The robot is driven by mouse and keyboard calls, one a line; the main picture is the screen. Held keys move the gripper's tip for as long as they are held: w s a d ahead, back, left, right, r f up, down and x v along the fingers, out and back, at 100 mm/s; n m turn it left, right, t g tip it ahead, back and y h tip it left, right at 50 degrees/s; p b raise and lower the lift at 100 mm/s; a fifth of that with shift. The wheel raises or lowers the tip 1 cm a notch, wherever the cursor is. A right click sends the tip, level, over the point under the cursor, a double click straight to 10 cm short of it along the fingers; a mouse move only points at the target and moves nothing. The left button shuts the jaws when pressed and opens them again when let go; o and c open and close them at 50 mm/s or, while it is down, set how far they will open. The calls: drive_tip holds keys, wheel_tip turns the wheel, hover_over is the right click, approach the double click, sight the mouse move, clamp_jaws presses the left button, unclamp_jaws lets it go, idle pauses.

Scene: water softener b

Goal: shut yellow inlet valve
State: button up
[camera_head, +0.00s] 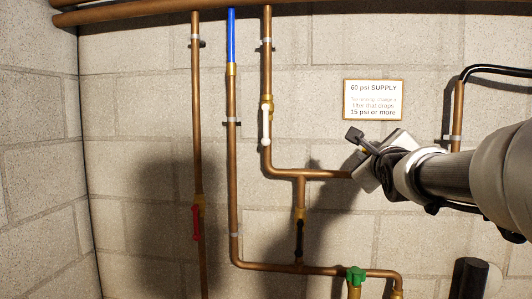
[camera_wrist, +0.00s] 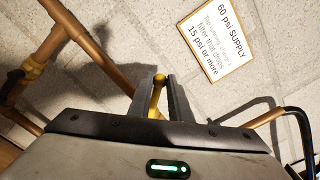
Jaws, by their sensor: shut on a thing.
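The yellow inlet valve handle (camera_wrist: 157,95) shows in the wrist view as a narrow yellow lever with a rounded end. It lies between the two dark fingers of my gripper (camera_wrist: 157,86), which is shut on it. In the head view my gripper (camera_head: 358,144) is at the wall, at the right end of the horizontal copper pipe (camera_head: 318,173). There, my gripper and wrist hide the yellow handle and the valve body. The handle's angle to its pipe cannot be told.
White (camera_head: 266,128), red (camera_head: 196,222), black (camera_head: 299,236) and green (camera_head: 356,275) valve handles sit on nearby copper pipes. A supply sign (camera_head: 373,100) hangs just above my gripper.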

drive_tip(key=d+p, duration=0.1)
drive_tip(key=d+r+p, duration=0.1)
drive_tip(key=p, duration=0.1)
drive_tip(key=shift+s+d+r, duration=0.1)
drive_tip(key=shift+s+r, duration=0.1)
drive_tip(key=shift+s, duration=0.05)
idle(0.5)
